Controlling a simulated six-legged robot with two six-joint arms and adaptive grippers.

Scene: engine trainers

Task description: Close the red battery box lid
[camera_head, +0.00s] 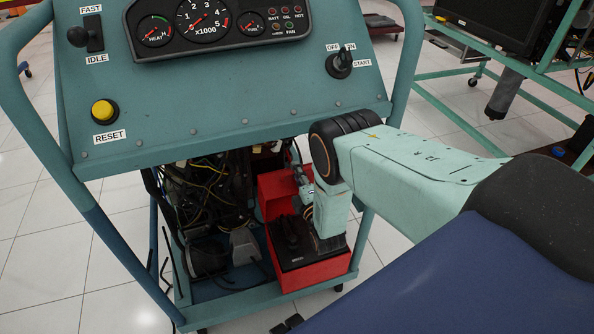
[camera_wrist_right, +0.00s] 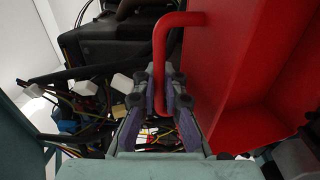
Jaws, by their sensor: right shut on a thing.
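The red battery box (camera_head: 322,278) sits low in the engine trainer's frame in the head view, with a black battery (camera_head: 303,255) in it. Its red lid (camera_head: 274,188) stands raised at the back, partly hidden by my right arm. In the right wrist view the lid's red panel (camera_wrist_right: 232,55) fills the right side, and a red bar handle (camera_wrist_right: 160,55) bends down from it. My right gripper (camera_wrist_right: 158,98) is shut on the handle, whose lower end lies between the fingers. My left gripper is not in view.
The teal control panel (camera_head: 215,110) overhangs the box. Wires and dark engine parts (camera_head: 205,200) lie to the left of the box. A teal frame tube (camera_head: 405,60) rises behind my right arm. Another trainer stand (camera_head: 500,68) is at the right.

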